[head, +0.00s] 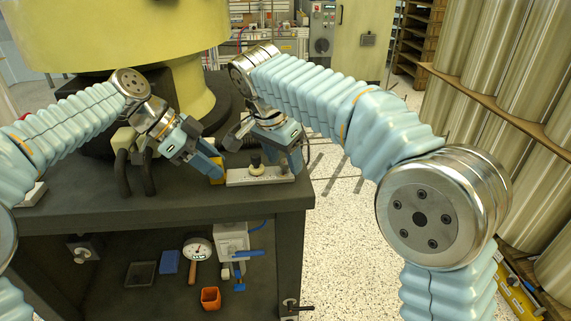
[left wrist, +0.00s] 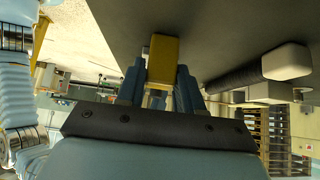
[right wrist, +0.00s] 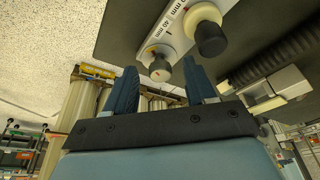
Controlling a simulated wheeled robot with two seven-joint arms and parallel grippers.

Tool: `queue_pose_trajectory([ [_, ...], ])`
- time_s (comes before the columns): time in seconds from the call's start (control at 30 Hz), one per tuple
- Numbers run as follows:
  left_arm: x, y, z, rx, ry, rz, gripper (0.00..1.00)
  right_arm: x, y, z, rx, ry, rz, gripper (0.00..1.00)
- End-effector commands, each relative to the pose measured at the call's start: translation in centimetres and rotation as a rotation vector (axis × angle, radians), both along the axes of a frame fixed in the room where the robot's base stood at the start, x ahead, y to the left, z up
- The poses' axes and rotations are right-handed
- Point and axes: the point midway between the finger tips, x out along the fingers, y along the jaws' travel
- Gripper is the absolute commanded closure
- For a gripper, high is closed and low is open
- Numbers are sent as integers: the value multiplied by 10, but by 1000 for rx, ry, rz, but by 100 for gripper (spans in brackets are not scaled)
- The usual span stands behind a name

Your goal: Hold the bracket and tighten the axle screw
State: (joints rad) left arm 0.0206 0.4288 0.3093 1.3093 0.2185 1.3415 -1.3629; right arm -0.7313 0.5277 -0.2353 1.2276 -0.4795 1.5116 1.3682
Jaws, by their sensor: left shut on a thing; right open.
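A dark-topped knob (head: 256,163) stands on the plate. In the right wrist view the plate (right wrist: 174,32) carries this black knob (right wrist: 211,38) and a smaller pale knob (right wrist: 160,69). My right gripper (head: 296,160) is open and empty by the plate's right end. No axle screw is clearly identifiable.
The dark table (head: 150,210) has a lower shelf with a dial gauge (head: 198,249), an orange cup (head: 210,298) and a blue block (head: 170,262).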

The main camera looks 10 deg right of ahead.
Motion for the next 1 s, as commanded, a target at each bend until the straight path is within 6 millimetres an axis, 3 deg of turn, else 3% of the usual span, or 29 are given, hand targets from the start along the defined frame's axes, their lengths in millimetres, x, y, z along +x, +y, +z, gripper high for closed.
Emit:
queue_pose_trajectory([
  [0.3, 0, 0, 0, 0, 0, 0, 100, -2, -5, 0, 1, 0, 600, 45],
  [0.7, 0, 0, 0, 0, 0, 0, 100, -1, -9, 0, 1, -2, 1238, 45],
  [1.0, 0, 0, 0, 0, 0, 0, 100, -21, -15, 69, -1, -5, 1239, 45],
])
